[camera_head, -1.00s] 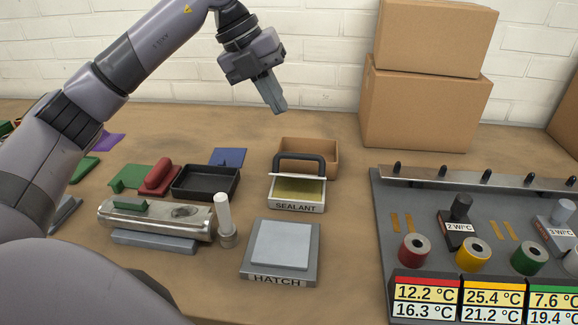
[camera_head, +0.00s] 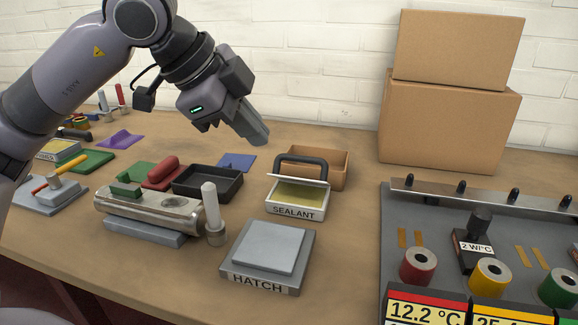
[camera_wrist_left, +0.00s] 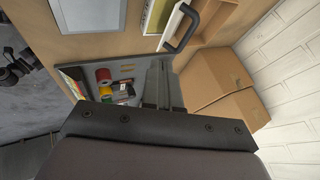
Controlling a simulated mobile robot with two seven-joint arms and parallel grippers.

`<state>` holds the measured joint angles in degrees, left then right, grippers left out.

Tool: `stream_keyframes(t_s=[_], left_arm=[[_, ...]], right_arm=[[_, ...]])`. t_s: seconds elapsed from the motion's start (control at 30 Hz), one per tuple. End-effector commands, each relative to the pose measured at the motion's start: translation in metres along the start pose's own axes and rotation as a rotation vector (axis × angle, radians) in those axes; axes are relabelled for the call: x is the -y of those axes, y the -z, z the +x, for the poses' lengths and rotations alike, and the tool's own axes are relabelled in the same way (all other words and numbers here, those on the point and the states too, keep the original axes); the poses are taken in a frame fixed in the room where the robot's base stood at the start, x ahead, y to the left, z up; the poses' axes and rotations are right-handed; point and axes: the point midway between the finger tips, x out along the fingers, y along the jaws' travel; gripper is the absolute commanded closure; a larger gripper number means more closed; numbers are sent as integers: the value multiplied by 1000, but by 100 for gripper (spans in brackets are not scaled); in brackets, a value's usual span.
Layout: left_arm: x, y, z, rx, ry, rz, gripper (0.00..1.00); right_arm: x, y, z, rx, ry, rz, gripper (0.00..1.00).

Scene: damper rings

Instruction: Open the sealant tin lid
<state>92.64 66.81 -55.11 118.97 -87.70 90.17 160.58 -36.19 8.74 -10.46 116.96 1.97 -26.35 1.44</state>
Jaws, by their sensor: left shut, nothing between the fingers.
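The sealant tin (camera_head: 296,211) stands on the bench in the head view, labelled SEALANT. Its lid (camera_head: 300,178) has a dark arched handle (camera_head: 303,160) and is tilted up at the back, with yellowish sealant (camera_head: 299,195) showing beneath. My left gripper (camera_head: 262,138) is shut and empty, above and behind the tin, a little to its left and apart from the handle. In the left wrist view, the shut fingers (camera_wrist_left: 161,62) point towards the bench, and the handle (camera_wrist_left: 183,28) shows near them at the top. My right gripper is in neither view.
A cardboard tray (camera_head: 335,165) sits right behind the tin. The grey HATCH block (camera_head: 268,250) is in front, a black tray (camera_head: 207,183) to the left. Stacked cardboard boxes (camera_head: 450,120) stand at the back right, beside a grey panel (camera_head: 400,215) with coloured rings.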

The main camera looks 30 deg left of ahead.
Motion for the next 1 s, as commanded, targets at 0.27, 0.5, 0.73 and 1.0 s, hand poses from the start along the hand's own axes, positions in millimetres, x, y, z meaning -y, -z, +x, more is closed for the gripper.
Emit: stream_keyframes(t_s=[0.27, 0.5, 0.73, 1.0], left_arm=[[-4, 0, 15, -1, 5, -50, 100], [-4, 0, 64, -1, 4, -48, 100], [5, 1, 104, -2, 8, -51, 100], [28, -1, 117, -2, 7, -49, 100]], right_arm=[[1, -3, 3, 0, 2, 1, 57], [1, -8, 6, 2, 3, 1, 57], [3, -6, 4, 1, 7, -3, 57], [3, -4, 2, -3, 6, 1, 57]])
